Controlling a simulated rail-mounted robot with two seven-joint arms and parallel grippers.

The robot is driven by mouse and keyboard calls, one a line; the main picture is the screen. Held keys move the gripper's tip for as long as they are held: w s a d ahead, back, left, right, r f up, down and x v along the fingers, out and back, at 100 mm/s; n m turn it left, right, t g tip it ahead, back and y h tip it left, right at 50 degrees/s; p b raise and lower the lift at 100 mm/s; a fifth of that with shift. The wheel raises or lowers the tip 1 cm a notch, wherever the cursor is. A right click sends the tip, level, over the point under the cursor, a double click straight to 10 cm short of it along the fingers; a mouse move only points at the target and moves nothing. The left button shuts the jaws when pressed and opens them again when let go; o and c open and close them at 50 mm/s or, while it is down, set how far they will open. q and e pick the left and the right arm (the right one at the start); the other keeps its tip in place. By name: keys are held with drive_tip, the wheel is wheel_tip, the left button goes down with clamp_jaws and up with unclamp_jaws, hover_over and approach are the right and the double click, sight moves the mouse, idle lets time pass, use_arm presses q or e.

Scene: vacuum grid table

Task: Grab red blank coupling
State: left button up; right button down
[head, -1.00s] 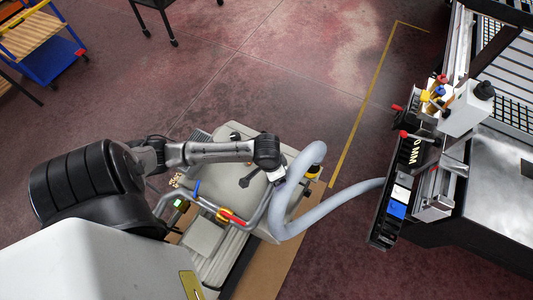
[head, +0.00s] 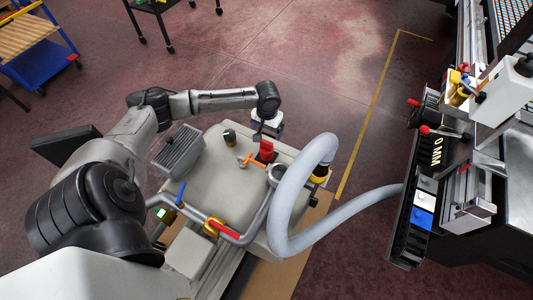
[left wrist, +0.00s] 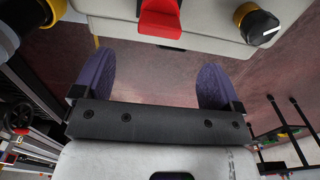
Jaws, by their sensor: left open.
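The red blank coupling (head: 266,151) sits at the far edge of the beige machine top in the head view. The coupling lies ahead of the gap, apart from the fingers. My right gripper is not in view.
A thick grey hose (head: 289,190) with a black and yellow end loops right of the coupling. An orange handle (head: 250,161) and a dark knob (head: 229,138) are close on the left. A red-handled pipe (head: 225,228) runs in front.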

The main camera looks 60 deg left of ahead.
sight(267, 146)
use_arm(q)
wheel_tip(267, 146, down, 5)
drive_tip(key=shift+f+b, duration=0.15)
drive_tip(key=shift+b, duration=0.5)
drive_tip(key=shift+s+d+f+b, duration=0.15)
drive_tip(key=shift+f+b, duration=0.5)
drive_tip(key=shift+f, duration=0.65)
drive_tip(key=shift+s+d+f+b, duration=0.1)
drive_tip(key=shift+f+b, duration=0.5)
drive_tip(key=shift+f, duration=0.7)
drive_tip(key=shift+a, duration=0.1)
drive_tip(key=c, duration=1.2)
